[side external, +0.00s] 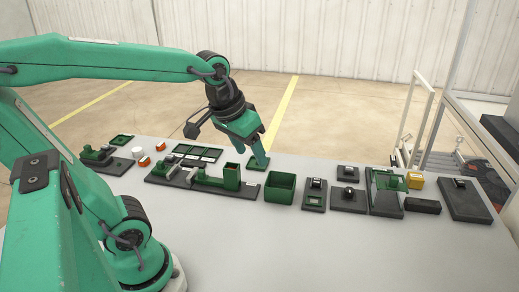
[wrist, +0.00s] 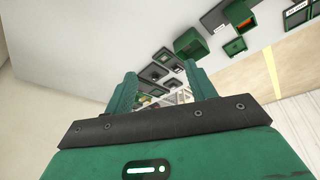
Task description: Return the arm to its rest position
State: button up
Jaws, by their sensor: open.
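My gripper (side external: 262,159) is green with a dark wrist. In the side external view it hangs from my outstretched arm above the back edge of the grey table, tilted down to the right. A small dark green pad shows right by its fingertips; I cannot tell whether they touch it. In the wrist view my gripper (wrist: 163,92) has its two green fingers wide apart with nothing between them. The table (side external: 225,235) lies below my arm.
A green open box (side external: 280,187) and a green fixture (side external: 205,183) stand near my gripper. Several dark stations line the table to the right, with a yellow block (side external: 416,181). Small orange-and-white pieces (side external: 144,161) lie at left. The table's front is clear.

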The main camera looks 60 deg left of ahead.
jog(key=shift+s+d+f+m+t, duration=0.15)
jog(key=shift+s+d+m+t, duration=0.15)
jog(key=shift+s, duration=0.65)
jog(key=shift+s+d+f+m+t, duration=0.2)
jog(key=shift+s+m, duration=0.25)
jog(key=shift+s, duration=0.45)
jog(key=shift+s+d+f+m+t, duration=0.1)
jog(key=shift+s+d+m+t, duration=0.2)
jog(key=shift+s, duration=0.65)
